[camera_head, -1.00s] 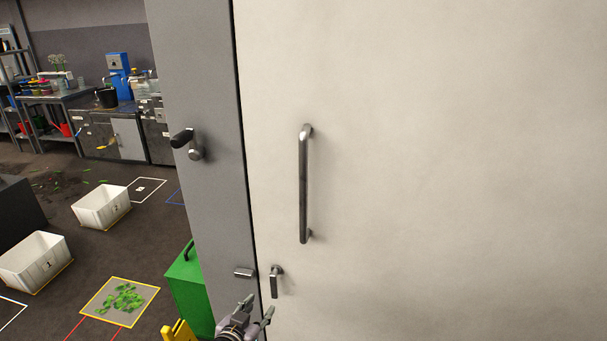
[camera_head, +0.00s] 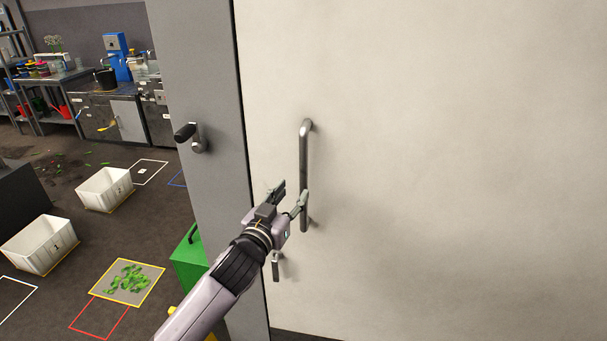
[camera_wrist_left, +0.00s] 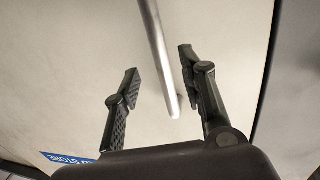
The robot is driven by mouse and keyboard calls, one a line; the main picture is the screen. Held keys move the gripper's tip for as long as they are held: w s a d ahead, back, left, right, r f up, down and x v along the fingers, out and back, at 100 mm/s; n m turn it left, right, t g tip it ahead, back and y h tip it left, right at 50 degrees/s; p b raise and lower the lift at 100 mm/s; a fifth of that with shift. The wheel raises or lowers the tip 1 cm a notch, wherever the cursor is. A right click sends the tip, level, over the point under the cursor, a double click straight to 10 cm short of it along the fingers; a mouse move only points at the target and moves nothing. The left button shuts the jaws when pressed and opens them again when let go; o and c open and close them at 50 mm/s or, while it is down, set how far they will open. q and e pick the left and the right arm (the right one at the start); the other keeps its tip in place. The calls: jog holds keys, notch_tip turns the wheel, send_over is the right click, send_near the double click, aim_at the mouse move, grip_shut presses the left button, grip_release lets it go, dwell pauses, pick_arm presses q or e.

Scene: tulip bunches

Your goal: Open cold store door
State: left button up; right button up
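The cold store door (camera_head: 430,170) is a large pale panel, shut against its grey frame (camera_head: 195,80). A vertical metal bar handle (camera_head: 304,150) is fixed near its left edge. My left gripper (camera_head: 291,192) is open at the lower part of this handle. In the left wrist view the handle (camera_wrist_left: 158,50) shows between the two spread fingers of the gripper (camera_wrist_left: 158,64), apparently not clamped. A small metal latch (camera_head: 276,268) sits below, partly hidden by my left arm. My right gripper is not in view.
A dark crank lever (camera_head: 187,133) sticks out from the grey frame. A green box (camera_head: 188,258) stands beside the frame, left of my arm. White crates (camera_head: 40,243) and a mat with green leaves (camera_head: 127,282) lie on the floor at left.

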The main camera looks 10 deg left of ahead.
aim_at(302, 181)
pick_arm(q)
jog(key=p+x, duration=0.1)
jog(key=x, duration=0.6)
jog(key=shift+w+d, duration=0.1)
jog(key=shift+w, duration=0.3)
jog(key=shift+c, duration=0.4)
grip_shut()
